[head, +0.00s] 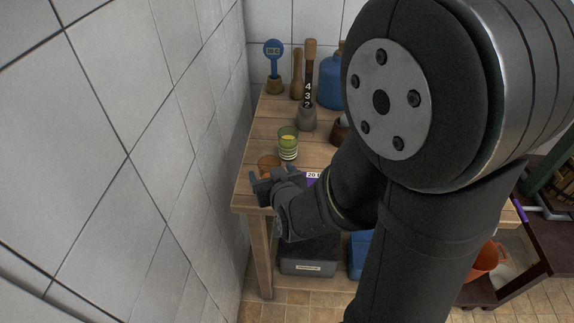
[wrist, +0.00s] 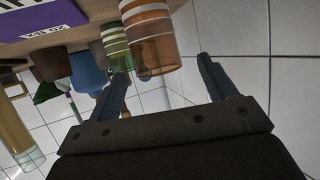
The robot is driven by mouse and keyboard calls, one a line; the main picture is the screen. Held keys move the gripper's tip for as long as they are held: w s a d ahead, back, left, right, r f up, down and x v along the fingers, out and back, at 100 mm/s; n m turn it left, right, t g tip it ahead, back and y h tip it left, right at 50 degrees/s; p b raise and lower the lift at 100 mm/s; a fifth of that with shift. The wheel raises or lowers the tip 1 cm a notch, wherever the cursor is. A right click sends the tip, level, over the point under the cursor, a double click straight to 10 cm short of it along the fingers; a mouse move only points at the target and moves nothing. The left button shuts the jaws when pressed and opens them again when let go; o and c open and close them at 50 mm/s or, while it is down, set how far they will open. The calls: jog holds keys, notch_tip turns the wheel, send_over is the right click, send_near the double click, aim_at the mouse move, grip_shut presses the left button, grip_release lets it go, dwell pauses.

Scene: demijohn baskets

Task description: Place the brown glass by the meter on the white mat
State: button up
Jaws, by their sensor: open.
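The brown glass (head: 267,161) stands near the table's front left corner, its lower part hidden behind my gripper (head: 267,180) in the head view. In the wrist view, which shows the scene roughly upside down, the brown glass (wrist: 151,38) has pale stripes. My gripper (wrist: 162,68) is open, and the glass appears ahead of the gap between the fingers, nearer the left finger; I cannot tell whether they touch. The blue meter (head: 273,53) stands at the table's back left. I cannot make out a white mat; my arm hides much of the table.
A green striped glass (head: 288,143) stands just behind the brown one, close beside it in the wrist view (wrist: 117,46). A purple box (wrist: 45,24) lies near my gripper. A dark numbered bottle (head: 307,95) and blue jug (head: 331,82) stand further back. The tiled wall (head: 150,150) is close left.

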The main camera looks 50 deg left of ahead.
aim_at(267, 161)
jog(key=shift+w+x, duration=0.2)
jog(key=shift+x, duration=3.1)
jog(key=shift+d, duration=0.1)
jog(key=shift+c, duration=0.5)
jog(key=c, duration=1.1)
jog(key=shift+c, duration=0.4)
jog(key=shift+r, duration=0.2)
